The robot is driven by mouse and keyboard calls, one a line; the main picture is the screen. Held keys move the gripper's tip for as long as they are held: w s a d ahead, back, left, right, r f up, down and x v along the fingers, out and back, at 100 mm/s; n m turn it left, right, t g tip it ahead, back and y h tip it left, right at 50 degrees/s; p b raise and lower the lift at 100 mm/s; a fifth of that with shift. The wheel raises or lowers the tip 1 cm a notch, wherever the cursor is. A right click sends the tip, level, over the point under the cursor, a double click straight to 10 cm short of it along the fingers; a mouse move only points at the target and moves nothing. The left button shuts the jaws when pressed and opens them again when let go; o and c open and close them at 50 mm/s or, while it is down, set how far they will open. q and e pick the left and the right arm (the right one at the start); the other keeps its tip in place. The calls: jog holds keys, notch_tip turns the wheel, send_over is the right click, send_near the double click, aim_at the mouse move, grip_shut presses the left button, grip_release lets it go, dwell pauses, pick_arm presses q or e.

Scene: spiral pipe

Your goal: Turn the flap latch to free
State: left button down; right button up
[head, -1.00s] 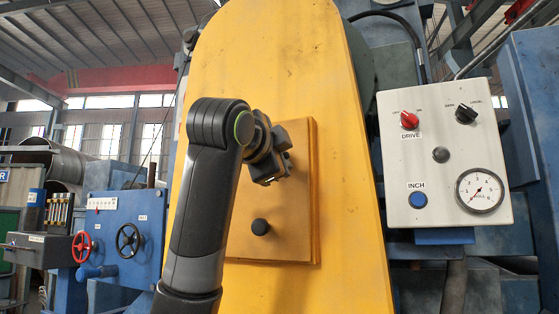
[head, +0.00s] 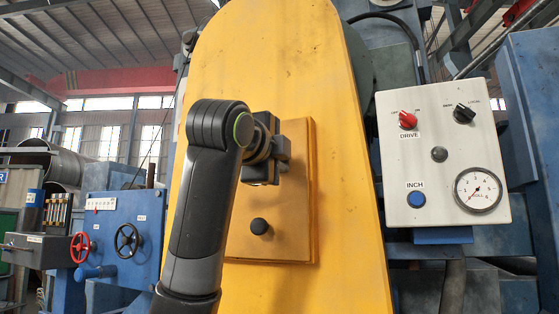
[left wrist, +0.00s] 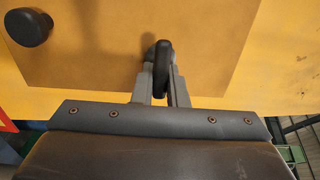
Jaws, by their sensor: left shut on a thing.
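The yellow flap (head: 295,220) is a square panel on the tall yellow guard (head: 340,130), with a round black knob (head: 259,226) low on its face. The knob also shows at the upper left in the left wrist view (left wrist: 28,26). The dark flap latch (left wrist: 163,66) sits between the fingers of my left gripper (left wrist: 160,85), which is shut on it at the flap's upper part. In the head view my left gripper (head: 275,160) and wrist hide the latch. The right gripper is not in view.
A grey control box (head: 445,150) with a red drive switch, a blue inch button and a gauge stands to the right. At the left is a blue cabinet (head: 125,235) with red and black handwheels. The flap face around the knob is clear.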

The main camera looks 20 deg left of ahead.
pick_arm(q)
jog(key=c, duration=1.4)
grip_release()
jog(key=shift+c, duration=0.2)
jog(key=shift+s, duration=0.15)
jog(key=s+a+b, duration=0.1)
jog(key=s+b, duration=1)
jog(key=s, duration=0.6)
jog(key=shift+a, duration=0.35)
